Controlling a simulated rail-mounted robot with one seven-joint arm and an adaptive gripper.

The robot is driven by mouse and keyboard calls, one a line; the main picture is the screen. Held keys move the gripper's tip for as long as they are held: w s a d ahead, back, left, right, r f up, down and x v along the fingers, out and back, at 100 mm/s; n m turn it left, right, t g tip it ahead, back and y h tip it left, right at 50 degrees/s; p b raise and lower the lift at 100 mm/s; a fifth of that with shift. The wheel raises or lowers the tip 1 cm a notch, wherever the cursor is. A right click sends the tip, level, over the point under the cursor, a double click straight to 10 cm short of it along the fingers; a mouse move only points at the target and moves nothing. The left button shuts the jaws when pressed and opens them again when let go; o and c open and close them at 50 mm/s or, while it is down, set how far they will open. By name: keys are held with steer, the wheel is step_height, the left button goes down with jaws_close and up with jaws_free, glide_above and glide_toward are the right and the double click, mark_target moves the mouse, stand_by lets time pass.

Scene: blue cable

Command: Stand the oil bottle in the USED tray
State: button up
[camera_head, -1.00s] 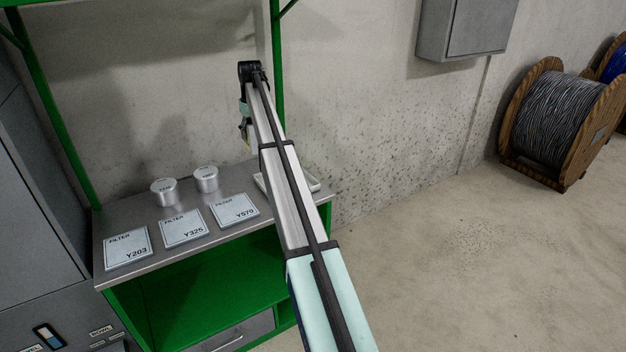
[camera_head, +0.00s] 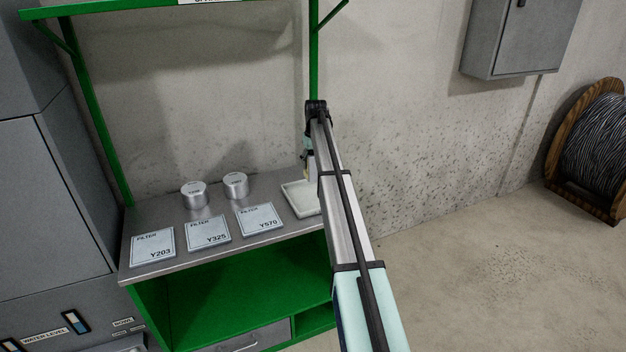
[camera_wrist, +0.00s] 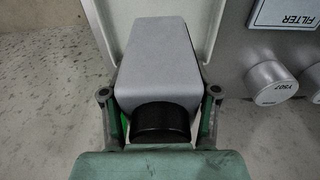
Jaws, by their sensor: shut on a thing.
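My gripper (camera_wrist: 162,116) is shut on the oil bottle (camera_wrist: 160,55), a pale grey-white bottle with a black cap, one finger on each side. In the head view the bottle (camera_head: 309,166) hangs below my gripper (camera_head: 308,146), roughly upright and partly hidden by my arm. The white tray (camera_head: 293,200) lies at the right end of the bench top, its right part hidden behind my arm. In the wrist view the tray's rim (camera_wrist: 214,28) shows beside the bottle, which is over the tray. I cannot tell whether the bottle's base touches it.
On the metal bench top (camera_head: 165,258), left of the tray, stand two silver filter cans (camera_head: 194,194) (camera_head: 235,185) and several labelled filter cards (camera_head: 208,232). A green post (camera_head: 314,65) rises behind my gripper.

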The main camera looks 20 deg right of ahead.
steer(key=shift+f+p, duration=0.85)
steer(key=shift+f, duration=3.55)
steer(key=shift+f, duration=0.2)
steer(key=o, duration=1.5)
steer(key=shift+r, duration=0.1)
steer(key=r+b, duration=0.1)
steer(key=r, duration=0.3)
steer(key=s+r, duration=0.1)
steer(key=r, duration=0.3)
steer(key=r+b, duration=0.1)
steer(key=r, duration=0.3)
steer(key=shift+s+b, duration=0.25)
steer(key=shift+b, duration=0.05)
